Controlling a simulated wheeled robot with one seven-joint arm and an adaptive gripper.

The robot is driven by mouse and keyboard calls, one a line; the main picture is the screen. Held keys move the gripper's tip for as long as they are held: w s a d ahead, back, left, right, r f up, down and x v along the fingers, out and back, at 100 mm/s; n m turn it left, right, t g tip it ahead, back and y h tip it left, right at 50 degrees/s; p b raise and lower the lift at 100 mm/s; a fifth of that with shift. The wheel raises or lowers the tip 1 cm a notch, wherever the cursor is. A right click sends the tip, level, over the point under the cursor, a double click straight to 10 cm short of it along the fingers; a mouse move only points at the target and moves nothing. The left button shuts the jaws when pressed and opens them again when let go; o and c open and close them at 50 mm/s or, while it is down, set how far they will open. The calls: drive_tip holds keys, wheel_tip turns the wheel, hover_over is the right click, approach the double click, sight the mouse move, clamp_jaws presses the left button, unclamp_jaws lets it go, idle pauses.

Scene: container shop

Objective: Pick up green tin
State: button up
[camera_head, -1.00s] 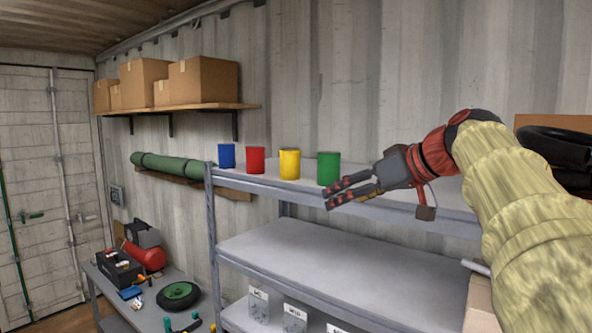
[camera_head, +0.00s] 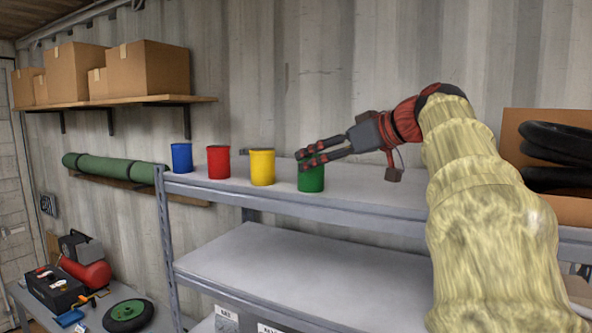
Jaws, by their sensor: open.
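The green tin (camera_head: 311,179) stands upright on the top shelf (camera_head: 385,194), the rightmost in a row of tins. My gripper (camera_head: 304,157) is open and reaches in from the right, its two fingers pointing left at the height of the tin's upper part. The fingers cover part of the tin's rim and upper side. I cannot tell whether they touch it or lie around it.
A yellow tin (camera_head: 262,167), a red tin (camera_head: 218,162) and a blue tin (camera_head: 181,157) stand in line to the left. A cardboard box (camera_head: 520,127) with black tyres is at the right. The corrugated wall (camera_head: 290,60) rises behind the shelf.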

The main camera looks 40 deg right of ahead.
drive_tip(key=shift+w+a+f, duration=0.1)
drive_tip(key=shift+w, duration=0.55)
drive_tip(key=p+x, duration=0.2)
drive_tip(key=x, duration=0.4)
drive_tip(key=shift+w+f+p, duration=0.15)
drive_tip(key=shift+w+p, duration=0.1)
drive_tip(key=shift+p, duration=0.15)
drive_tip(key=shift+c, duration=1.1)
drive_tip(key=c, duration=1.5)
